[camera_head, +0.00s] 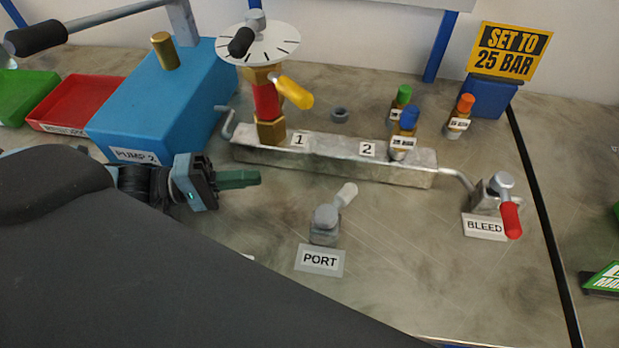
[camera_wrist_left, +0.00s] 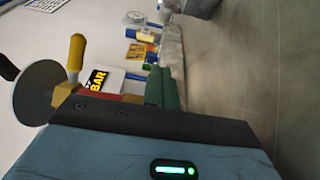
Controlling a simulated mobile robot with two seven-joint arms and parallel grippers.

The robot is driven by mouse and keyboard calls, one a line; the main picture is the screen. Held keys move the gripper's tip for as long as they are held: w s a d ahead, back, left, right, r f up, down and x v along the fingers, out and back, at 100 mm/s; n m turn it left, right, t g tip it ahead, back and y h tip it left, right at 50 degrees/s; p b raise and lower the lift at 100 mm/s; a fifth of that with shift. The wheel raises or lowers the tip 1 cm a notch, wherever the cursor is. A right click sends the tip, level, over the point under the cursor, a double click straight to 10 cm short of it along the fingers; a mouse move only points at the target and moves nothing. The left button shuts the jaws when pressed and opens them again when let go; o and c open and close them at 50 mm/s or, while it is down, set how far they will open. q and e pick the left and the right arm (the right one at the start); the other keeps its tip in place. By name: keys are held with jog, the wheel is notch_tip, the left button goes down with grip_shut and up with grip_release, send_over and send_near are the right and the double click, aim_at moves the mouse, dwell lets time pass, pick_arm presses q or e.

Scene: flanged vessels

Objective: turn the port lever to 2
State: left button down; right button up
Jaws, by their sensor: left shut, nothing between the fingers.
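The port lever (camera_head: 347,193) has a pale handle on a grey body (camera_head: 325,222) behind the PORT label (camera_head: 320,260). The handle points up and to the right, toward the 2 side of the metal block. The label 1 (camera_head: 299,139) and the label 2 (camera_head: 367,149) sit on that block, with 2 to the right. My left gripper (camera_head: 250,178) is shut and empty, left of the port lever and apart from it. Its green fingers also show in the left wrist view (camera_wrist_left: 165,88), where I cannot make out the port lever. My right gripper is not in view.
The metal block (camera_head: 415,178) runs behind the port lever, bearing a yellow-handled valve (camera_head: 292,92) under a dial (camera_head: 280,45). Blue PUMP 2 (camera_head: 150,110) stands at left, the red BLEED lever (camera_head: 511,220) at right. Bare bench lies between port and BLEED.

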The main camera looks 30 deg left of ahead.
pick_arm(q)
jog(key=shift+s+a+m+g+h, duration=0.1)
jog(key=shift+a+m+g+h, duration=0.05)
jog(key=shift+m+g+h, duration=0.2)
jog(key=shift+d, duration=0.2)
jog(key=shift+w+d, duration=0.2)
jog(key=shift+d, duration=0.05)
send_near(344, 187)
jog(key=w, duration=0.3)
jog(key=w+f, duration=0.1)
jog(key=shift+w+d+p, duration=0.3)
jog(key=shift+d+p, duration=0.1)
jog(key=shift+s+d+r+p, duration=0.1)
jog(key=shift+d+p, duration=0.1)
jog(key=shift+d, duration=0.35)
jog(key=shift+s+d+p, duration=0.1)
jog(key=shift+d+p, duration=0.05)
jog(key=shift+d, duration=0.45)
jog(key=shift+s+d, duration=0.2)
jog(key=shift+d, duration=0.7)
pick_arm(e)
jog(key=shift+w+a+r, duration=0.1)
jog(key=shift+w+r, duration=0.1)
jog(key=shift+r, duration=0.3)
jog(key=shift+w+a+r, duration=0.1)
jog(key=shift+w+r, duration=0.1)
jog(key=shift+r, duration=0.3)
